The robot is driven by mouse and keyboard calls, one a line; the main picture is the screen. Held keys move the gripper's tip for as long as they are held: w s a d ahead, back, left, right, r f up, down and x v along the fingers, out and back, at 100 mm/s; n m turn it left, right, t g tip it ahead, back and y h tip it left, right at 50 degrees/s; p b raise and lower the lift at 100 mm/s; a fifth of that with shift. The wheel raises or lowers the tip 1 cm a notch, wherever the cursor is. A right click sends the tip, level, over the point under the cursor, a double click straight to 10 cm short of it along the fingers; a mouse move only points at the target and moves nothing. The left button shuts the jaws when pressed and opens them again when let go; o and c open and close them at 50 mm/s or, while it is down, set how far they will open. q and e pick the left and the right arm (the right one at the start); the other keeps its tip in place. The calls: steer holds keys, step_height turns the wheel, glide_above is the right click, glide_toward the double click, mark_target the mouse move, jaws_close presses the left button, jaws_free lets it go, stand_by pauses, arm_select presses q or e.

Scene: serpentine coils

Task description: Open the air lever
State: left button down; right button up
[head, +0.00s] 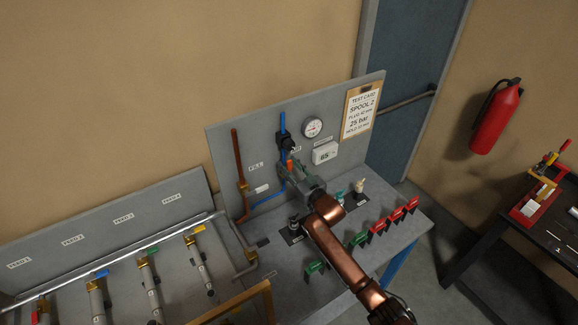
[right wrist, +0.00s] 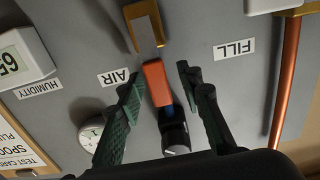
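The air lever (right wrist: 157,84) is an orange-red bar beside the AIR label (right wrist: 113,78) in the right wrist view. Its lower end in that view meets a blue and black fitting (right wrist: 173,130). In the head view a bit of its orange (head: 290,163) shows below the black fitting on the blue pipe (head: 283,124). My right gripper (right wrist: 158,80) is open, with one green-padded finger on each side of the lever. Gaps show between the fingers and the lever. In the head view the gripper (head: 290,167) is at the panel and partly hides the lever. My left gripper is out of view.
The copper fill pipe (head: 238,160) stands left of the lever. A gauge (head: 312,127) and humidity display (head: 325,153) are to its right. Red and green clamps (head: 396,217) line the bench front.

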steer(key=v, duration=1.2)
stand_by(0.4)
